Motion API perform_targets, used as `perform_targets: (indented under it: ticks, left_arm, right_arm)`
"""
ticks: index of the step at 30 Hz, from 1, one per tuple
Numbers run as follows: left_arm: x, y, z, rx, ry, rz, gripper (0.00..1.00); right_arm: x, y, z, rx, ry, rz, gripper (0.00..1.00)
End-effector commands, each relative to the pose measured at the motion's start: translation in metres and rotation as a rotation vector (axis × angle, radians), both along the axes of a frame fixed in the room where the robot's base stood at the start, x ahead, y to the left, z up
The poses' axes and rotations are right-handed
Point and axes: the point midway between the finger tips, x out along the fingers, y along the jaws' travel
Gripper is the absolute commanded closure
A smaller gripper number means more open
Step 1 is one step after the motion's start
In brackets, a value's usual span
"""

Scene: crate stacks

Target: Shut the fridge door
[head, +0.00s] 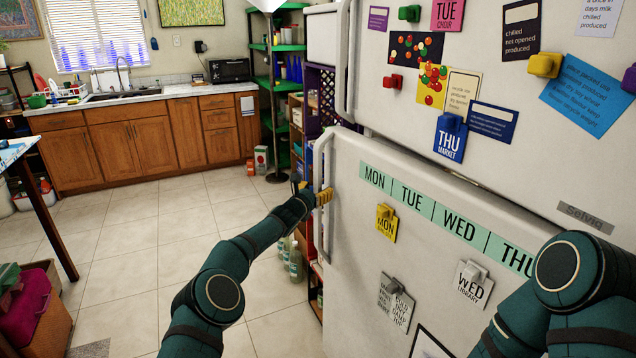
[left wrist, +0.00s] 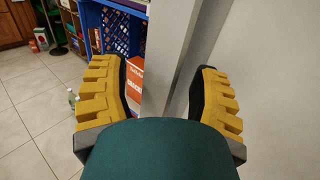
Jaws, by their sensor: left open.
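The white fridge has an upper door (head: 420,110) and a lower door (head: 345,240), covered with magnets and notes. The lower door's left part appears to stand out a little from the upper one; I cannot tell how far it is open. The lower door's vertical handle (head: 322,235) runs along its left edge. My left gripper (head: 324,197) is at this handle, with yellow fingers open. In the left wrist view the open fingers (left wrist: 162,98) are on either side of the white handle bar (left wrist: 170,55). Contact cannot be told. My right gripper is out of view.
A green shelf (head: 272,85) and a blue crate (left wrist: 112,35) stand left of the fridge. Wooden cabinets (head: 140,145) line the back wall. A table leg (head: 55,225) and boxes (head: 45,310) are at the left. The tiled floor (head: 150,240) between is clear.

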Motion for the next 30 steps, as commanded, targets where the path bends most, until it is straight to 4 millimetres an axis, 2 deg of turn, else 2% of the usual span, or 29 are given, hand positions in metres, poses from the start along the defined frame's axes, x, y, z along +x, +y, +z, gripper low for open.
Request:
perform_targets:
  ticks: [7,12,21,30]
  left_arm:
    - [-0.001,-0.003,0.046,0.002,-0.005,-0.003,0.38]
    - [-0.001,-0.005,0.071,0.003,-0.003,-0.004,0.38]
    - [-0.001,-0.006,0.091,0.0,0.001,-0.006,0.38]
    - [-0.001,-0.006,0.094,-0.001,0.001,-0.006,0.38]
  right_arm:
    - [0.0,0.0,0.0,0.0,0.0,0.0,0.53]
    - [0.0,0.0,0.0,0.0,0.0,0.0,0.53]
    - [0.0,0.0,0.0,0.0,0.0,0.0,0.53]
    - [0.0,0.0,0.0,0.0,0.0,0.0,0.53]
